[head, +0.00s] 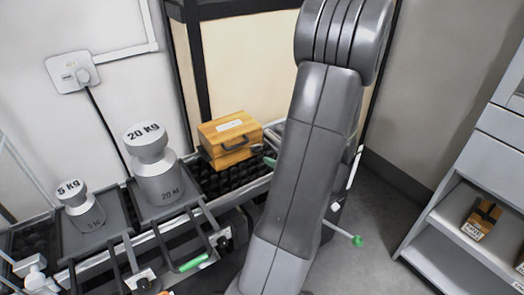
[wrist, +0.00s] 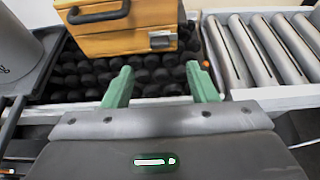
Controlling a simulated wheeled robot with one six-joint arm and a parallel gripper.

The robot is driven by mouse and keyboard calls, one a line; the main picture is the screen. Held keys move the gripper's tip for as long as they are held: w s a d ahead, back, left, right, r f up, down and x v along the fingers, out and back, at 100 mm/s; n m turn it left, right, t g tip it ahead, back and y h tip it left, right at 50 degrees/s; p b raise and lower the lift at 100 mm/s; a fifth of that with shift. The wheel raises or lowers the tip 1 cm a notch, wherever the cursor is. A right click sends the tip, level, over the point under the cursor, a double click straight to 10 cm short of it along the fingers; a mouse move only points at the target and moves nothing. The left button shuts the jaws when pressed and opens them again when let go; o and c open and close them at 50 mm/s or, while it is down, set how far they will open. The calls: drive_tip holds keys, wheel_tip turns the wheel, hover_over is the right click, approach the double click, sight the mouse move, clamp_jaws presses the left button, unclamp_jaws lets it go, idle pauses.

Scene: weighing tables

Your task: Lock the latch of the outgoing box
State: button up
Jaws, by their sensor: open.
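A wooden box (head: 231,139) with a dark handle and a pale label on its lid sits on the black roller bed behind the weighing tables. In the wrist view the box (wrist: 115,38) shows its front face, with a black handle at the left and a metal latch (wrist: 163,40) low at the right. I cannot tell whether the latch is locked. My gripper (wrist: 160,85) is open, with its two green fingers apart and nothing between them. The fingertips point at the box's front from a short distance, below the latch. In the head view my arm hides most of the gripper.
A 20 kg weight (head: 160,180) and a 5 kg weight (head: 82,210) stand on platforms left of the box. Metal rollers (wrist: 265,50) lie right of the black bed (wrist: 75,80). A shelf unit (head: 450,262) with a small carton (head: 481,218) is at the far right.

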sight(259, 150)
drive_tip(key=x, duration=1)
drive_tip(key=shift+c, duration=0.2)
drive_tip(key=shift+b, duration=0.4)
drive_tip(key=c, duration=0.9)
